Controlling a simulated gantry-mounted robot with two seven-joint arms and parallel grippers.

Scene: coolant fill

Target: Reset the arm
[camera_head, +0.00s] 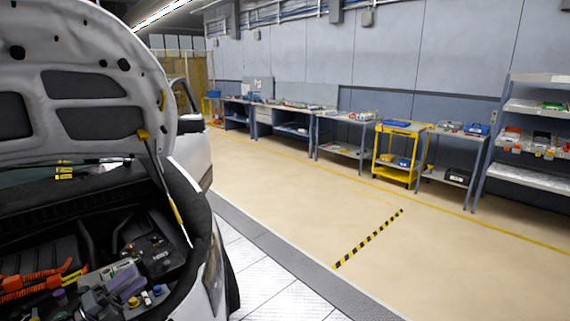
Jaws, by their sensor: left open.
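My left gripper (104,297) seems to be the grey shape low in the head view, over the engine bay (150,250) of the white car (206,262). It is small and hard to tell from the parts around it. It is open, and I see nothing held in it. Dark, orange and purple engine parts and small coloured caps lie close around it. I cannot tell whether it touches any of them. My right gripper is not in view.
The raised hood (85,85) and its strut (170,195) stand above and beside the bay. The floor (300,205) to the right is clear, with a striped strip (368,239). Workbenches, a yellow cart (398,155) and shelves (530,107) line the far wall.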

